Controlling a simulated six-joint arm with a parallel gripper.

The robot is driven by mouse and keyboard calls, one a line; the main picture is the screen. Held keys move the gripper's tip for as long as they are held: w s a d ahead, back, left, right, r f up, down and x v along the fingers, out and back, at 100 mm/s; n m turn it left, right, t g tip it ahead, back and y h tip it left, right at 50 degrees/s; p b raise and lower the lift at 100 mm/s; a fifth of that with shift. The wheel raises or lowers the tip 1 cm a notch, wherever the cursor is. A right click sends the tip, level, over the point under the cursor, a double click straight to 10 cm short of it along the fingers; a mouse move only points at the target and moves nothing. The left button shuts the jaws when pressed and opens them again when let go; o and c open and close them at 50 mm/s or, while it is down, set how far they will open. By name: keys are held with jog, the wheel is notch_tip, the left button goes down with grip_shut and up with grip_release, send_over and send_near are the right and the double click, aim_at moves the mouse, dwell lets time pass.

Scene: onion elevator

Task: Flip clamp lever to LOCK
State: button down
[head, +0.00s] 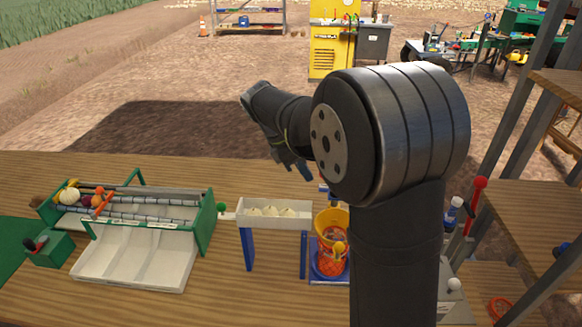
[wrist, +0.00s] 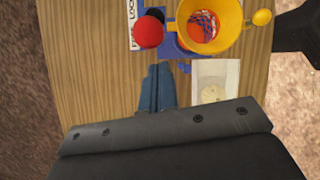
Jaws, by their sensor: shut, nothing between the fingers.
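In the wrist view, a red ball knob (wrist: 148,32), which looks like the clamp lever's end, is beside a white label (wrist: 132,12) with the word LOCK partly readable. The knob is nearer the label's lower end, and its stem is mostly hidden. It is next to a yellow ring (wrist: 238,38) around an orange net bag (wrist: 203,26). My gripper (wrist: 157,72) is shut and empty, below the knob in the picture and apart from it. In the head view my gripper (head: 296,168) hangs above the table's far side; my arm covers the lever area.
A white trough (head: 275,214) with onions stands on blue legs left of the yellow ring (head: 330,217). A green-framed roller machine (head: 207,217) stands further left. A red-knobbed lever (head: 480,182) rises at the right. The wooden table (head: 225,170) is clear behind the trough.

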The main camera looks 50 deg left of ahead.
jog(key=shift+w+d+r, duration=0.15)
jog(key=shift+w+d, duration=0.1)
jog(key=shift+w, duration=0.15)
jog(key=shift+w+d+r, duration=0.1)
jog(key=shift+w+d+r+g+y, duration=0.1)
jog(key=shift+r+g+y, duration=0.05)
jog(key=shift+g+y, duration=0.15)
jog(key=shift+w+d+r, duration=0.1)
jog(key=w+d+r+g+y, duration=0.1)
jog(key=w+d+g+y, duration=0.5)
jog(key=shift+r, duration=0.4)
dwell(0.6)
jog(key=shift+w+d, duration=0.2)
jog(key=shift+s, duration=0.1)
